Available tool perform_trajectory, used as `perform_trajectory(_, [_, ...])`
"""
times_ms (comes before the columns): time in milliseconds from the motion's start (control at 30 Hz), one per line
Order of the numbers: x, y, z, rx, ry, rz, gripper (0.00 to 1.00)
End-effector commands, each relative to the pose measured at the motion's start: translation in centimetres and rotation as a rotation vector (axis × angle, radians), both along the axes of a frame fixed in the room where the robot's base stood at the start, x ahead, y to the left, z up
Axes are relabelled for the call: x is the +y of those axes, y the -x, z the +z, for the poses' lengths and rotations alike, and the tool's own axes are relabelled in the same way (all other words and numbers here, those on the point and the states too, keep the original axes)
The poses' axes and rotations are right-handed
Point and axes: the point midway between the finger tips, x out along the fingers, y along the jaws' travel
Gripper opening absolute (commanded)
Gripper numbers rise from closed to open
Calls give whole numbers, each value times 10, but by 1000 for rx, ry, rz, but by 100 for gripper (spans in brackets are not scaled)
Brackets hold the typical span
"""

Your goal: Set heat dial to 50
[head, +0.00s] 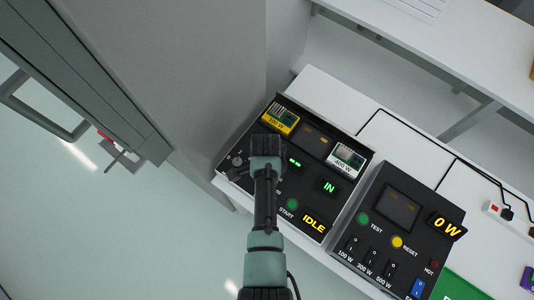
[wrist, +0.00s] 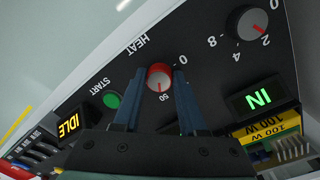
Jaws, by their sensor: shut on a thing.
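The heat dial (wrist: 159,74) is a round knob with a red rim and grey face on the black panel, in the wrist view. The word HEAT is beside it, with scale marks 0 and 50 near its edge. Its red pointer mark seems turned toward the 50, but it is small. My gripper (wrist: 158,80) is shut on the dial, one blue finger on each side of it. In the head view my gripper (head: 266,148) is over the left control panel (head: 322,212) and hides the dial.
Another dial (wrist: 252,23) stands beside it, its red pointer near 2. A green START button (wrist: 112,100) and an IDLE display (wrist: 69,126) are on the other side. A green IN display (wrist: 258,100) is close by. A second panel (head: 380,215) stands to the right.

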Motion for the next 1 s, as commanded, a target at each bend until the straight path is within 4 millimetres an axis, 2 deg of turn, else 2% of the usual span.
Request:
perform_trajectory(167, [-1,-1,1,-4,3,-1,0])
perform_trajectory(200, [-1,-1,1,-4,3,-1,45])
perform_trajectory(333, [-1,-1,1,-3,2,0,68])
perform_trajectory(367, [-1,-1,1,-3,2,0,71])
perform_trajectory(733, [0,-1,4,-2,0,1,71])
perform_trajectory(867, [0,-2,17,-2,0,1,71])
perform_trajectory(1000, [0,-4,42,-6,1,1,71])
